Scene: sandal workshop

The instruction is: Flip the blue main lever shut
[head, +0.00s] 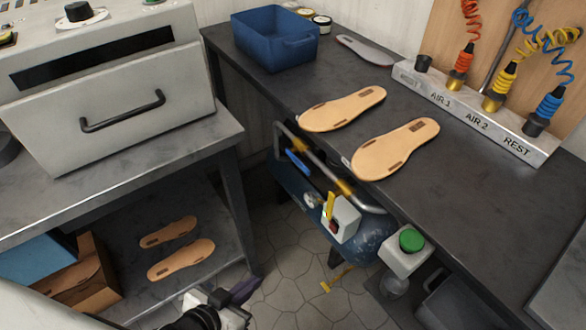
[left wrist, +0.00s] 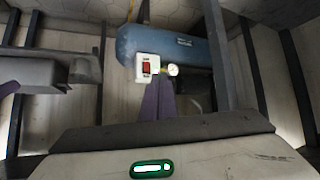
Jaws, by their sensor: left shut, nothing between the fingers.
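The blue main lever (head: 298,161) shows in the head view below the edge of the dark bench, beside a grey pipe. It slants down to the right, roughly along the pipe. My left gripper (head: 244,288) is low at the bottom of the head view, over the floor, well apart from the lever and nearer to me. Its dark purple fingers are shut and empty. In the left wrist view the shut fingers (left wrist: 158,100) point toward the blue tank (left wrist: 178,45) and its switch box (left wrist: 147,67). I cannot make out the blue lever there. My right gripper is not in view.
A yellow lever (head: 329,206), a gauge (head: 312,200) and a box with a green button (head: 411,240) sit near the pipe. A grey table's leg (head: 237,210) stands left of the gap. Tiled floor is open between.

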